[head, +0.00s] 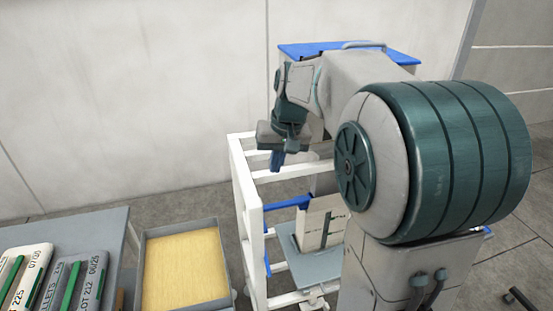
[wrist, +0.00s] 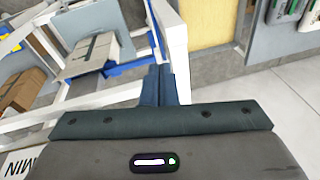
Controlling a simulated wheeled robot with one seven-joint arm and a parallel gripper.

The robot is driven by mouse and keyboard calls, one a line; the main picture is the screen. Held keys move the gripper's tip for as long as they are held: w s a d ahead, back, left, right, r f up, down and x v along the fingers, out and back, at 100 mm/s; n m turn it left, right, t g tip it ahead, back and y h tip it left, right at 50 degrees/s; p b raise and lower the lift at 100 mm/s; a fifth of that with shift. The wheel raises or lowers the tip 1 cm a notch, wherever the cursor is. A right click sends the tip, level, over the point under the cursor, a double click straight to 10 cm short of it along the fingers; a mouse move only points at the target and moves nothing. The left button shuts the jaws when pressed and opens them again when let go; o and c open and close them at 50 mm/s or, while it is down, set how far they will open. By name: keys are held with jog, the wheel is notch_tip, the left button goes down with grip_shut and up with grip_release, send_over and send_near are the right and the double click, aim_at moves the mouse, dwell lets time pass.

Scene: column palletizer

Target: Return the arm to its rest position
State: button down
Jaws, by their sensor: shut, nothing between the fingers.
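My arm is folded in the right half of the head view. My gripper (head: 277,160) hangs at its end, pointing down, above the near-left top of a white frame (head: 244,185). In the wrist view my gripper (wrist: 158,85) shows its two blue-grey fingers side by side, touching, with nothing between them. The white frame also shows in the wrist view (wrist: 173,40), just beyond the fingertips. I cannot tell whether the fingers touch the frame.
A cardboard box (head: 316,222) sits on a grey plate (head: 312,262) inside the frame. A tray with a yellow bottom (head: 185,268) stands to the left, beside a grey table (head: 85,232) holding labelled packs (head: 88,285). A blue-topped unit (head: 300,50) stands behind. Open floor shows beyond the tray.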

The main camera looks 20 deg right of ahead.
dwell(0.3)
jog(key=s+a+f+t+b, duration=0.1)
jog(key=s+f+b, duration=0.2)
jog(key=s, duration=0.7)
jog(key=s+f+n+h+b, duration=0.1)
jog(key=s+f+b, duration=0.2)
jog(key=s+f, duration=0.4)
jog(key=s, duration=0.3)
jog(key=shift+s+a+f+t+h, duration=0.3)
jog(key=shift+a+f+t, duration=0.05)
jog(key=shift+a+t, duration=0.05)
